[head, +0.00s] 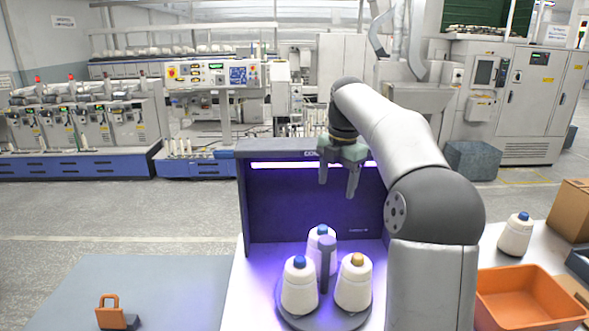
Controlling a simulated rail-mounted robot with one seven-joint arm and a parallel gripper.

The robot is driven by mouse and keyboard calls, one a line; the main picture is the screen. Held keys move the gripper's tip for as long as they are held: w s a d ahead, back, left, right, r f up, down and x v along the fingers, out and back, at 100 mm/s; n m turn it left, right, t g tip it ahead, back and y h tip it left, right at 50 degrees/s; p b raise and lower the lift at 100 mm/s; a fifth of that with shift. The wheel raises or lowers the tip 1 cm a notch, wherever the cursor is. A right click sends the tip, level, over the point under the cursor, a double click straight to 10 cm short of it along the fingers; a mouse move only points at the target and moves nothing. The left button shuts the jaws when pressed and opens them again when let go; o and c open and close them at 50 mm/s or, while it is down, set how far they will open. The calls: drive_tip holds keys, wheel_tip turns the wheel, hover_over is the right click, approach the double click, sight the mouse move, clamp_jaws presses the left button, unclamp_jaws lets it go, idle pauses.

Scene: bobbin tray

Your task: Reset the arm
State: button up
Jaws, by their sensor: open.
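My gripper (338,186) is open and empty. It hangs pointing down above the table, in front of the dark booth (268,205) with its purple-lit strip. Below it stands a round grey tray (322,322) with a short grey post (325,262) in the middle. Around the post stand three white bobbins: one with a blue top at the left (299,290), one with a blue top at the back (318,250), and one with a yellow top at the right (354,285). The gripper is apart from all of them. My arm hides part of the booth's right side.
At the right, another white bobbin (515,236) with a blue top stands on the table, behind an orange bin (528,299). A cardboard box (572,210) is at the right edge. A small orange-handled object (110,312) lies on the grey surface at lower left, which is otherwise clear.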

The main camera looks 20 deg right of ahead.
drive_tip(key=s+a+f+m+h, duration=0.1)
drive_tip(key=s+a+f+m, duration=0.4)
drive_tip(key=s+a+m, duration=0.5)
drive_tip(key=s+a+f+m, duration=0.3)
drive_tip(key=s+f+m, duration=0.3)
drive_tip(key=s, duration=0.5)
drive_tip(key=s+a+f+m, duration=0.3)
drive_tip(key=s+f+m, duration=0.4)
drive_tip(key=s, duration=0.3)
drive_tip(key=shift+s+a+f+y, duration=0.3)
drive_tip(key=shift+s+a, duration=0.05)
